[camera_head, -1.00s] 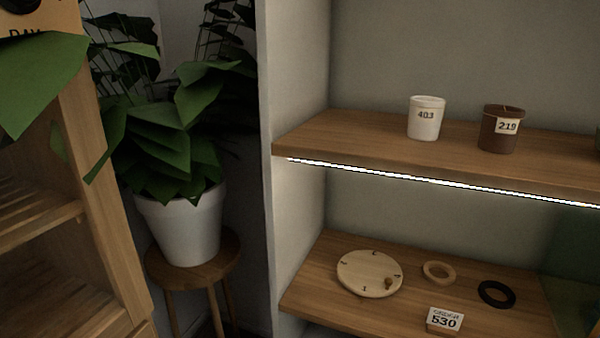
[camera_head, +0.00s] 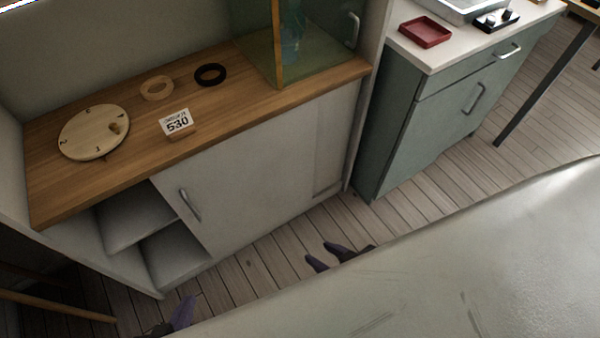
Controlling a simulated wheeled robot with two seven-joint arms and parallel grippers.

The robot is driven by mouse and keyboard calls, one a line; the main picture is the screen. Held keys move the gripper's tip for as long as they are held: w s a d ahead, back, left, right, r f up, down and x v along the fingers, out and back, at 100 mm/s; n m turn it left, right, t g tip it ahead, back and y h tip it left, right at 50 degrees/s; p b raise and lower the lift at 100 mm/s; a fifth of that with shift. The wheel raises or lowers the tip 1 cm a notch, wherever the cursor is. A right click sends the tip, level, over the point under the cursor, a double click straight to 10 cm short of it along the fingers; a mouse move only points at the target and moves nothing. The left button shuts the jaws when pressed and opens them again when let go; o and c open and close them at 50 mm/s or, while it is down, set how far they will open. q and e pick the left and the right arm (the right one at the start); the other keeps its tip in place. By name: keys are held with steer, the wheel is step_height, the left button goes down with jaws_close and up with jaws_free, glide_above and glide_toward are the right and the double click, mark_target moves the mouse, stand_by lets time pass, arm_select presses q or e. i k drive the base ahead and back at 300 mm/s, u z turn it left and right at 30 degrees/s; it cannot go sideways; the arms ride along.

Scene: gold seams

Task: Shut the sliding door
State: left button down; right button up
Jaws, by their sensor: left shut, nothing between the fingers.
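The sliding door (camera_head: 255,170) is a pale panel in the low cabinet under the wooden top. Its metal bar handle (camera_head: 190,205) sits near its left edge. The door is open: a gap at the cabinet's left shows an inner shelf (camera_head: 135,217). My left gripper (camera_head: 182,313) is low at the bottom edge, below the cabinet's front, partly cut off, shut and empty. My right gripper (camera_head: 328,256) is right of it, over the floor in front of the cabinet, with two dark fingertips apart and nothing between them. Neither gripper touches the door.
A round wooden dial (camera_head: 85,135), a wooden ring (camera_head: 157,88), a black ring (camera_head: 210,74) and a "530" sign (camera_head: 177,123) lie on the cabinet top. A glass case (camera_head: 320,55) stands there too. A green cabinet (camera_head: 400,130) stands to the right. Plank floor (camera_head: 240,270) lies in front.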

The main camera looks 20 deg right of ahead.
mark_target(227, 193)
steer(key=u, duration=0.15)
steer(key=k, duration=0.4)
steer(key=u, duration=1)
steer(key=k, duration=0.9)
steer(key=z, duration=0.25)
steer(key=i, duration=0.85)
steer(key=z, duration=0.8)
steer(key=i, duration=0.8)
steer(key=u, duration=0.1)
